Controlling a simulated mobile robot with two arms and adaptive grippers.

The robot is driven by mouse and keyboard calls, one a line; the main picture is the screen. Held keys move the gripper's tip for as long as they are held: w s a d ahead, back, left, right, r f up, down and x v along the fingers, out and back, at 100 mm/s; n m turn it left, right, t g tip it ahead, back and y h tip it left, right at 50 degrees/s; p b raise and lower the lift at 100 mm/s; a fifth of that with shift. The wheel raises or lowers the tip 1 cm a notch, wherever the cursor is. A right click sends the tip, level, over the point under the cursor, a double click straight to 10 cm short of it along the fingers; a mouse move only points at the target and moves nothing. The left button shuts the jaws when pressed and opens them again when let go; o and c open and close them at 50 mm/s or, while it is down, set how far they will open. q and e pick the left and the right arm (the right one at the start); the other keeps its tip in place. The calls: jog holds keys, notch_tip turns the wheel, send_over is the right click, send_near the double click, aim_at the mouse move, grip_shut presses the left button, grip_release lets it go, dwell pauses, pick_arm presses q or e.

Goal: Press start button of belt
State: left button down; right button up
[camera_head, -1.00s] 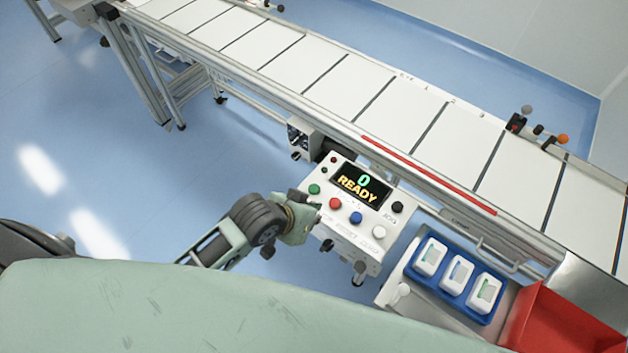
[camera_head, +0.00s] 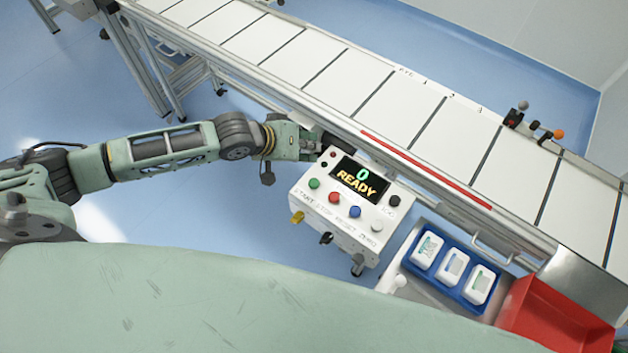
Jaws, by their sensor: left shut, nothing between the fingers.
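The control box (camera_head: 345,212) is white, with a display (camera_head: 360,181) reading "0 READY". The green start button (camera_head: 314,184) sits at the left of its button row, above the label START. Beside it are a red stop button (camera_head: 334,197), a blue button (camera_head: 355,211) and a white button (camera_head: 377,225). My left gripper (camera_head: 313,148) is shut and empty, at the box's upper left corner, above the green button in the picture and apart from it. Its fingertips are small and partly hidden. My right gripper is out of view.
The white conveyor belt (camera_head: 403,103) runs diagonally behind the box, with a red strip (camera_head: 425,170) on its near rail. Right of the box are a blue tray (camera_head: 437,277) with white containers and a red bin (camera_head: 545,322). Blue floor lies left of the box.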

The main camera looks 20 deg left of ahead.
pick_arm(q)
jog(key=b, duration=0.8)
send_over(314, 183)
jog(key=w+a, duration=0.1)
jog(key=w, duration=0.1)
notch_tip(314, 183, down, 7)
jog(key=shift+s+a, duration=0.1)
jog(key=shift+a, duration=0.05)
jog(key=shift+f, duration=0.85)
jog(key=shift+f, duration=0.1)
jog(key=shift+f, duration=0.35)
